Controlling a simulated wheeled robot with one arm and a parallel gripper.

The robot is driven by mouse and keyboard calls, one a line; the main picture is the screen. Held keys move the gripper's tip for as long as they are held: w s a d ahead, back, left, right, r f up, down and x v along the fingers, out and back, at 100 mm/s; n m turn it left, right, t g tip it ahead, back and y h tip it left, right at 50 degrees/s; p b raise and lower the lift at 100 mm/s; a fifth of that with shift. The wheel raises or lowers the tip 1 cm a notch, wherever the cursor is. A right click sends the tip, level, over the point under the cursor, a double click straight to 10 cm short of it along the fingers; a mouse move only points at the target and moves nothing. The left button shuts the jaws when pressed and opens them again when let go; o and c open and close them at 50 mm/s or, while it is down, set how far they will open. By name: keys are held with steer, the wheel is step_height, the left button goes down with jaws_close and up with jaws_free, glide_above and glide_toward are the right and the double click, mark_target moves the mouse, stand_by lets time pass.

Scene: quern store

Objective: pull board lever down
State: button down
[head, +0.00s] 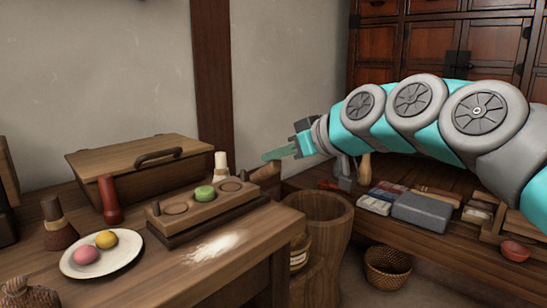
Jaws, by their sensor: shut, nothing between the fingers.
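A wooden board (178,229) with round hollows lies along the right part of the near table, and a green round piece (204,193) sits in one hollow. A short wooden handle (264,173) sticks out at the board's far right end; it looks like the lever, but I cannot be sure. A pale-topped peg (221,165) stands behind the board, left of my fingertips.
A white plate (128,253) with a pink and a yellow ball, a red bottle (110,199) and a lidded wooden box (145,163) share the table. A wooden tub (325,235) stands below my gripper. A side bench (395,179) holds a grey block (422,212).

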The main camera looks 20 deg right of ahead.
steer(key=shift+w+a, duration=0.1)
steer(key=shift+w, duration=0.05)
steer(key=shift+w+a+f, duration=0.1)
steer(key=shift+w+a, duration=0.2)
steer(key=shift+w, duration=0.25)
steer(key=shift+w+a+r+p, duration=0.1)
steer(key=shift+w+r+p, duration=0.05)
steer(key=shift+r+p, duration=0.25)
steer(key=w+r+p, duration=0.1)
steer(key=a+r+p, duration=0.1)
steer(key=r, duration=0.1)
steer(key=shift+w+r, duration=0.1)
steer(key=shift+w, duration=0.3)
steer(key=s+f+v, duration=0.1)
steer(key=f+v, duration=0.1)
steer(key=v, duration=0.7)
steer(key=shift+s+d, duration=0.15)
steer(key=shift+d, duration=0.2)
